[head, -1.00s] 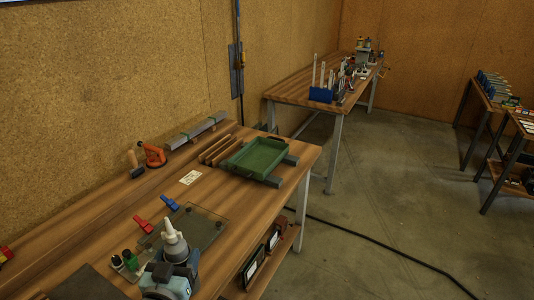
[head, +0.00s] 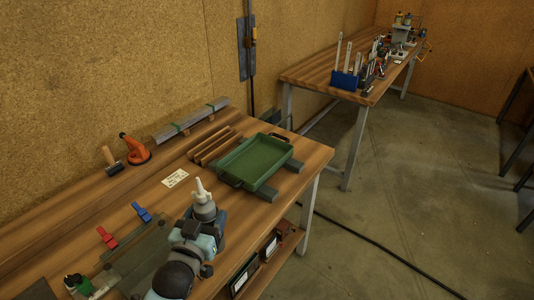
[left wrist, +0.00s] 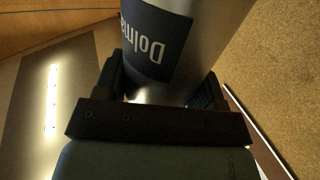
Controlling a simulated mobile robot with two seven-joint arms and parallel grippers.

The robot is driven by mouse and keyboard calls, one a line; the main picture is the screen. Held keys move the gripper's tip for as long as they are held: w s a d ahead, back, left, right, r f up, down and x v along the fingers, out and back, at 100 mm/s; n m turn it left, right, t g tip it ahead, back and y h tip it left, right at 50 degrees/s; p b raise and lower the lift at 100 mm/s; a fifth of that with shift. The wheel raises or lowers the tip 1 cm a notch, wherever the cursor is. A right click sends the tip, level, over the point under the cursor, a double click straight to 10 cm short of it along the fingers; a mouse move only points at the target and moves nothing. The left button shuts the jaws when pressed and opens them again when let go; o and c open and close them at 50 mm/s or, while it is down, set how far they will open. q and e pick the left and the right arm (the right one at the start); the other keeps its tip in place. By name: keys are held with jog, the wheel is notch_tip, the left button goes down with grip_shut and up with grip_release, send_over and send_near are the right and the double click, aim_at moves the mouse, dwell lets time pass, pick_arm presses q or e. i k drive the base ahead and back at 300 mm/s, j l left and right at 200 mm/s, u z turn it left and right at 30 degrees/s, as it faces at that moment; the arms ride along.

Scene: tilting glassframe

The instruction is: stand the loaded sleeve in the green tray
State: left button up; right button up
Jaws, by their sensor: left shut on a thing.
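The green tray (head: 255,163) lies empty on the wooden bench near its right end, with dark handles at its ends. My left gripper (head: 207,222) is shut on the loaded sleeve (head: 204,209), a grey cylinder with a white pointed nozzle on top. The sleeve is upright, in front of the tray and to its left, apart from it. In the left wrist view, the sleeve (left wrist: 207,45) is shiny metal with a dark label reading "Dolme", between the jaws (left wrist: 165,95). Its lower end is hidden in the head view. My right gripper is not in view.
Wooden strips (head: 213,146) lie left of the tray, with dark bars under it. A white card (head: 175,178), orange suction cup (head: 135,150), mallet (head: 111,160) and glass plate with red (head: 106,237) and blue (head: 142,212) clamps are further left. Bare bench lies between card and tray.

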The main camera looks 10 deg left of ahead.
aim_at(259, 152)
jog(key=i+l, duration=0.25)
jog(key=i, duration=0.2)
jog(key=i+l, duration=0.2)
jog(key=i, duration=0.25)
